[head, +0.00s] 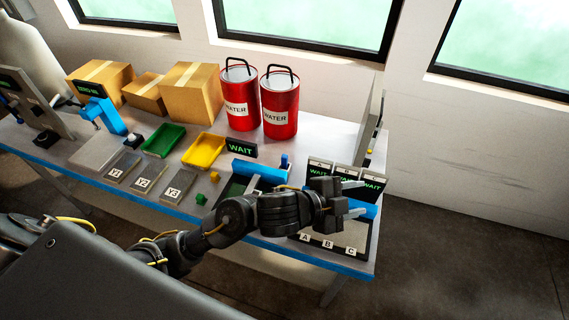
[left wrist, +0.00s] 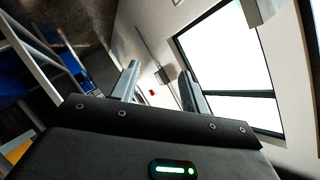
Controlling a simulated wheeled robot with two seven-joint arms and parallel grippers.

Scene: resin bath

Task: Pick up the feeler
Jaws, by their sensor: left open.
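My left gripper (head: 354,198) is over the right end of the bench, its two pale fingers apart and pointing right, with nothing between them. In the left wrist view its fingers (left wrist: 160,88) are also apart and empty, facing a wall and window. I cannot make out for certain which object is the feeler. A small dark-blue upright piece (head: 285,161) stands behind the blue bar, left of the gripper. My left arm hides part of the bench's front right. My right gripper is not in view.
The bench (head: 150,201) holds cardboard boxes (head: 192,92), two red water cans (head: 240,98), a green tray (head: 163,141), a yellow tray (head: 204,150), plates Y1 to Y3 (head: 149,178), WAIT signs (head: 242,149) and a panel marked A, B, C (head: 352,236). Floor is clear at right.

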